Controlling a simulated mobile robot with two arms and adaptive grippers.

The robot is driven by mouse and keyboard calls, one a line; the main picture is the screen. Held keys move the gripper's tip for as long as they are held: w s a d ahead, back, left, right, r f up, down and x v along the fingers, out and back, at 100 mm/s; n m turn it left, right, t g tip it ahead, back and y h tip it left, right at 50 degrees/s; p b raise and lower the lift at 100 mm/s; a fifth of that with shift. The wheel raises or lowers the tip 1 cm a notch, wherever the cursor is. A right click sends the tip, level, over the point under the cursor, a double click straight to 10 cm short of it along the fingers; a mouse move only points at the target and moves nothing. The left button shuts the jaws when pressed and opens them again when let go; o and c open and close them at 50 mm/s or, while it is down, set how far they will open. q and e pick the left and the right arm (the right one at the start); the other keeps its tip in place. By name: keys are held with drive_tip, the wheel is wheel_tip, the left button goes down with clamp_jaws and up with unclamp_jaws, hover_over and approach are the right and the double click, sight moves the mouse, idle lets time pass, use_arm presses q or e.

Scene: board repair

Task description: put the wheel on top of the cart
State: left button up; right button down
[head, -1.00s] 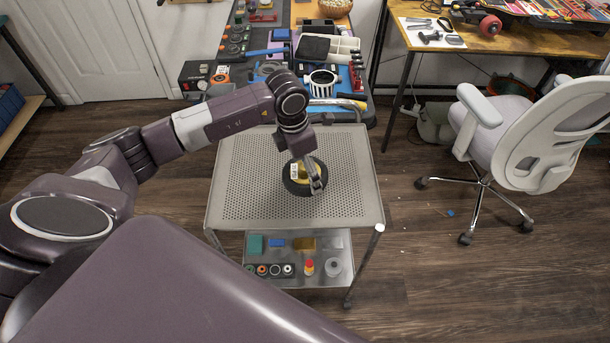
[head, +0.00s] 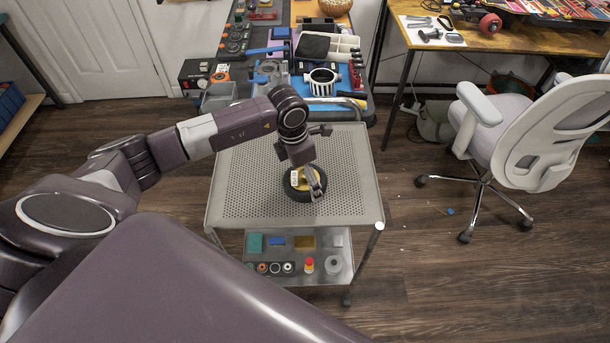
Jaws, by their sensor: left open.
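The wheel (head: 296,191) has a black tyre and a yellow hub with a white label. It lies flat on the perforated grey top of the cart (head: 240,190), near the middle. My left gripper (head: 317,196) is open at the wheel's right side, over or just beside the tyre. The gripper hides part of the hub and tyre. I cannot tell whether a finger touches the wheel. My right gripper is not in view.
The cart's lower shelf holds small boxes, rolls and a red-capped bottle (head: 309,265). A cluttered workbench (head: 283,14) stands behind the cart. A white office chair (head: 540,130) is at the right. The cart top around the wheel is clear.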

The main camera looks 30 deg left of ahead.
sight(299, 180)
use_arm(q)
drive_tip(key=shift+r, duration=0.55)
wheel_tip(299, 180, up, 11)
drive_tip(key=s+a+b, duration=0.1)
drive_tip(key=b, duration=0.1)
drive_tip(key=shift+s, duration=0.25)
